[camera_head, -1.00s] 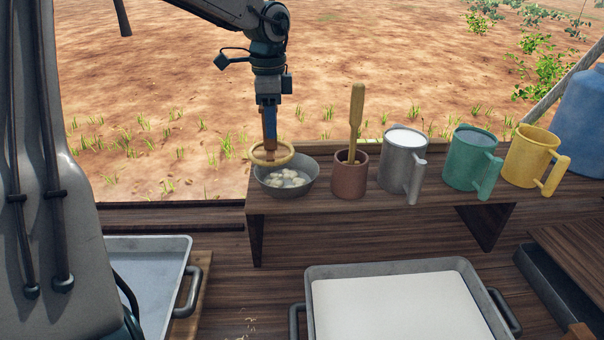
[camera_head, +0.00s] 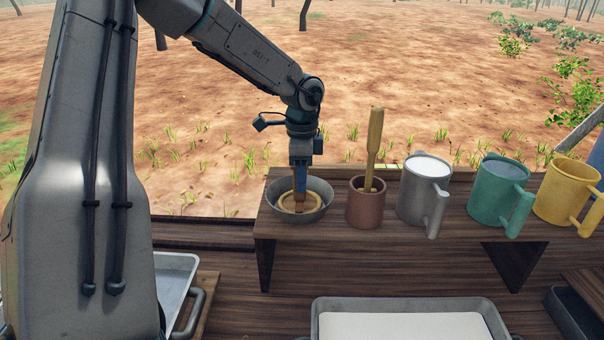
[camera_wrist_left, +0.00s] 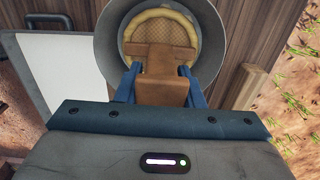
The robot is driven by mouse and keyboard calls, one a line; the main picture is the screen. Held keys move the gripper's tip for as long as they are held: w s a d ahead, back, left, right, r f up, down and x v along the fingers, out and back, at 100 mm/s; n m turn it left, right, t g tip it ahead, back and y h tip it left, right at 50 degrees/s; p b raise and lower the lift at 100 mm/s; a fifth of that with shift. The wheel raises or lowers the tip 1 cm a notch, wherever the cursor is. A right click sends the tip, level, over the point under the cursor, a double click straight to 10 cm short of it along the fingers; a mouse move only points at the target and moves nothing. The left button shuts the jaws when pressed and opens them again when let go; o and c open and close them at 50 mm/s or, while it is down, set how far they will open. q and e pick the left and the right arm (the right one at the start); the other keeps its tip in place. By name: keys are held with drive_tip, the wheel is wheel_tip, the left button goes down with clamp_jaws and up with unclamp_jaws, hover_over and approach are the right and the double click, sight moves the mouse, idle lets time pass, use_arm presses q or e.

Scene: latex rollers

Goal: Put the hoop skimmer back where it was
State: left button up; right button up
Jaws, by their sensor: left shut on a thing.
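The hoop skimmer (camera_head: 288,203) has a pale round rim and a brown handle block. It sits down inside the grey metal bowl (camera_head: 320,188) at the left end of the raised wooden shelf. My left gripper (camera_head: 300,190) points straight down over the bowl, shut on the skimmer's handle. In the left wrist view the handle (camera_wrist_left: 162,78) is between the blue fingers, and the skimmer's mesh (camera_wrist_left: 165,34) lies within the bowl (camera_wrist_left: 107,50). The pale lumps in the bowl are hidden now. My right gripper is not in view.
Right of the bowl on the shelf (camera_head: 400,228) stand a brown cup (camera_head: 365,208) with a wooden stick, a grey mug (camera_head: 418,205), a green mug (camera_head: 490,195) and a yellow mug (camera_head: 565,195). A tray of white liquid (camera_head: 410,303) is below; another metal tray (camera_head: 172,275) is at left.

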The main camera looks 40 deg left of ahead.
use_arm(q)
drive_tip(key=shift+s+f, duration=0.1)
drive_tip(key=shift+f, duration=0.05)
drive_tip(key=shift+f+b, duration=0.2)
drive_tip(key=shift+b, duration=0.1)
drive_tip(key=o, duration=1.2)
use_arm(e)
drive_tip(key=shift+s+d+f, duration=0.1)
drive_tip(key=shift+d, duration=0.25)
use_arm(q)
drive_tip(key=shift+r, duration=0.1)
